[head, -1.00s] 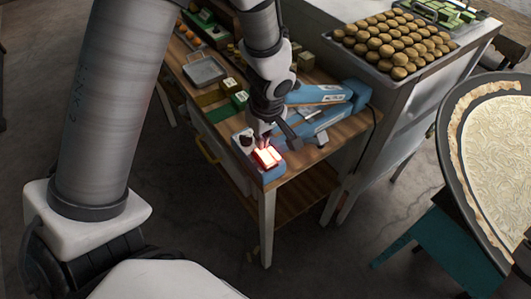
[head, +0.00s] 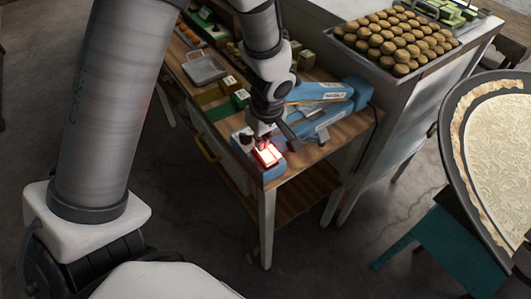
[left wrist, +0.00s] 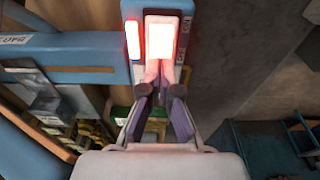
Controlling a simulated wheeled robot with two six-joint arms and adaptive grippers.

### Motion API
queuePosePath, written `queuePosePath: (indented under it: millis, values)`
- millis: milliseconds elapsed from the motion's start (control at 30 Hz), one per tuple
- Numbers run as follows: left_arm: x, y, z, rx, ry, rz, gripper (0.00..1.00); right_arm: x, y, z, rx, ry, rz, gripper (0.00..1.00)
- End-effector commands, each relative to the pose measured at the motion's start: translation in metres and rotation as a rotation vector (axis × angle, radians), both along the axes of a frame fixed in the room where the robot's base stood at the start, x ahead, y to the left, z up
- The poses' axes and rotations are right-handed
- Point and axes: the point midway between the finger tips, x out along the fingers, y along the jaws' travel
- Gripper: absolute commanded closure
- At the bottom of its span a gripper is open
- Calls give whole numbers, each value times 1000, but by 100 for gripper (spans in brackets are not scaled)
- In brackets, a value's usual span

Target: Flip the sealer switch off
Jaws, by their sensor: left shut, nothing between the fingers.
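The blue sealer (head: 318,128) lies on the wooden bench with its near end at the bench corner. Its switch (head: 267,154) glows bright red-white on that end. In the left wrist view the lit switch (left wrist: 162,38) is a white-pink rectangle with a red glowing strip (left wrist: 134,40) beside it. My left gripper (head: 262,141) is shut and empty, pointing down at the switch. In the left wrist view its fingertips (left wrist: 159,72) are at the switch's near edge; whether they touch cannot be told. My right gripper is not in view.
A tray of brown buns (head: 395,40) stands on a white cabinet to the right. The floor in front is clear.

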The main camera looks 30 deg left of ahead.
Motion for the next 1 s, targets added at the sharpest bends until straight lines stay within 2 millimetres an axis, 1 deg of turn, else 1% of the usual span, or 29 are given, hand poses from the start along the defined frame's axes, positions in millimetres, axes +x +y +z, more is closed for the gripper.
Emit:
queuePosePath:
  millis: [667,767,1000]
  values:
    - [0,0,-10,0,0,0,100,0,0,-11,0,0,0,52]
    - [0,0,-7,0,0,0,100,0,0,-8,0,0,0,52]
    - [0,0,16,0,-1,1,100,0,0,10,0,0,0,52]
